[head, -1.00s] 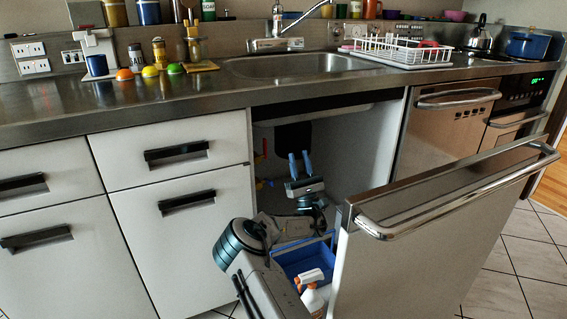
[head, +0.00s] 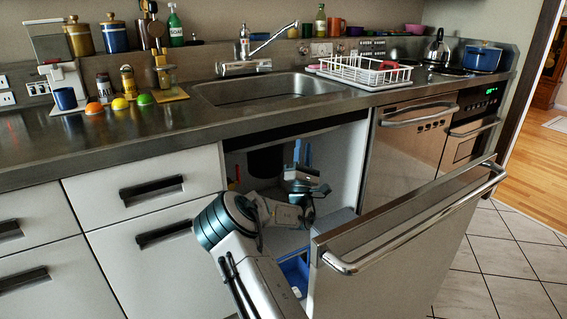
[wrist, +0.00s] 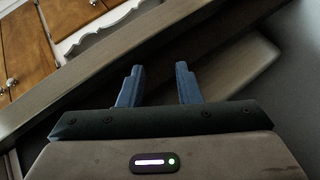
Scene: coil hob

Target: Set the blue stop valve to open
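No blue stop valve can be made out in either view. Small red and yellow parts (head: 233,184) show at the left inside the open cabinet under the sink, partly hidden by my arm. My gripper (head: 303,150) is inside the cabinet opening, to the right of those parts, with its blue fingers pointing up. In the wrist view my gripper (wrist: 159,70) has its two fingers apart with nothing between them.
The pulled-out front panel (head: 400,245) with a bar handle stands right of my arm. A blue bin (head: 294,272) is behind it. White drawers (head: 145,190) are at the left. The sink (head: 270,92) is above. Free tiled floor lies at right.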

